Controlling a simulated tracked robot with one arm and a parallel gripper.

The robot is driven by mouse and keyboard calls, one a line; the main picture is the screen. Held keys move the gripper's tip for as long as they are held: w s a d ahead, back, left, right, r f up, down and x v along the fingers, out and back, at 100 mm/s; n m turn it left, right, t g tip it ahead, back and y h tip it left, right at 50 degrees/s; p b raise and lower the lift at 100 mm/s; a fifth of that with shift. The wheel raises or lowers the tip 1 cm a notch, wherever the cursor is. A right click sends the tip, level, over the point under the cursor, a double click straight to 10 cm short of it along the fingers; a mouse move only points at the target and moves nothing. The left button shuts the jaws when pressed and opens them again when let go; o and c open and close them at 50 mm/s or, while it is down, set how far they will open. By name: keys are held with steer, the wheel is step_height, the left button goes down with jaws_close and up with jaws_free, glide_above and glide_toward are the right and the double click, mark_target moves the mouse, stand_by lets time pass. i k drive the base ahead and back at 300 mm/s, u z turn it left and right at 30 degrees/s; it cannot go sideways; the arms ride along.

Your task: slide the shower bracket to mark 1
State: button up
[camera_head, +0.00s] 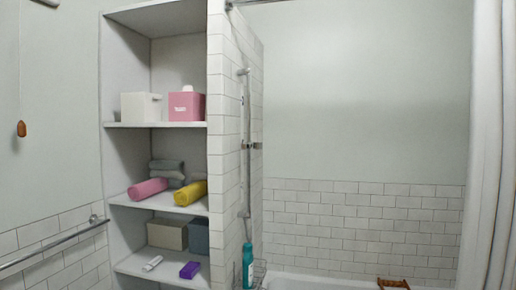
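The shower bracket (253,146) is a small dark and silver piece on a vertical metal shower rail (246,180), about halfway up. The rail is mounted on the white tiled side wall to the right of the shelves. The bracket is small in the view, and I cannot make out any numbered marks on or beside the rail. My gripper is not in view.
Open shelves (160,125) with towels and boxes stand left of the tiled wall. A teal bottle (248,265) stands below the rail by a wire basket (260,272). A bathtub (320,279) lies lower right, a curtain (490,150) at right, a towel bar (50,245) at left.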

mark_target(247, 145)
steer(key=i, duration=2.5)
steer(key=u, duration=0.1)
